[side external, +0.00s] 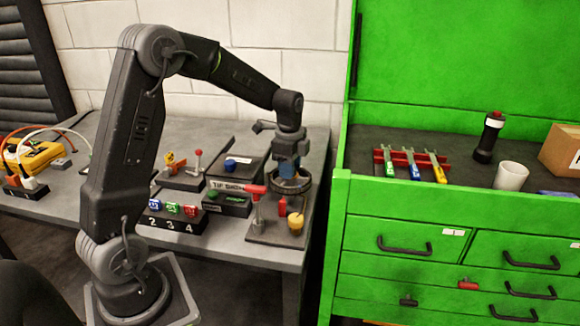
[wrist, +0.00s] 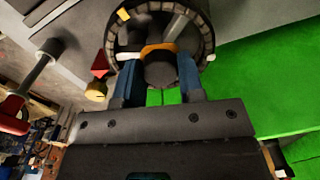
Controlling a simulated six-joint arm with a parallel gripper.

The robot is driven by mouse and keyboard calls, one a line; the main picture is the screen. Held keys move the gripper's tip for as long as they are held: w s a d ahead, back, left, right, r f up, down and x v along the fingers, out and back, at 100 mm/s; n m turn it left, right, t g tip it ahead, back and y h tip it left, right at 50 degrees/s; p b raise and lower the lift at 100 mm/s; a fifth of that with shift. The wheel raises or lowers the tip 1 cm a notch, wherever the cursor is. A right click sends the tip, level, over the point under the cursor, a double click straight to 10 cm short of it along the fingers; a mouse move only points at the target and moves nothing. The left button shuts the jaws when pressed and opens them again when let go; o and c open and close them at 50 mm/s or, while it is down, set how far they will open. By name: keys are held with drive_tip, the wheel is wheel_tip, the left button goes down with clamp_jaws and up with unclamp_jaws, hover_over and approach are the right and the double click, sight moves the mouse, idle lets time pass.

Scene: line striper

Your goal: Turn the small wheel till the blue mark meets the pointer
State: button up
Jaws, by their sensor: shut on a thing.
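The small wheel (side external: 302,186) is a dark ring on a grey plate at the right end of the bench. In the wrist view its ribbed rim (wrist: 209,35) fills the top middle, with a yellow mark (wrist: 124,14) at upper left. My gripper (side external: 288,172) points down over the wheel; its blue fingers (wrist: 159,66) are shut on the wheel's round dark hub, one on each side. A red wedge (wrist: 100,65), which looks like the pointer, sits just outside the rim at left. I cannot make out a blue mark on the rim.
A yellow knob (side external: 296,222) and a red-handled lever (side external: 256,190) stand close to the wheel. Numbered switches (side external: 172,211) and a dark box with a blue knob (side external: 237,163) are to the left. A green tool cabinet (side external: 400,222) stands close at right.

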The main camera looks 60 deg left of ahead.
drive_tip(key=m, duration=0.3)
drive_tip(key=shift+m, duration=2.3)
drive_tip(key=o, duration=0.9)
drive_tip(key=r, duration=1.4)
drive_tip(key=shift+s, duration=0.2)
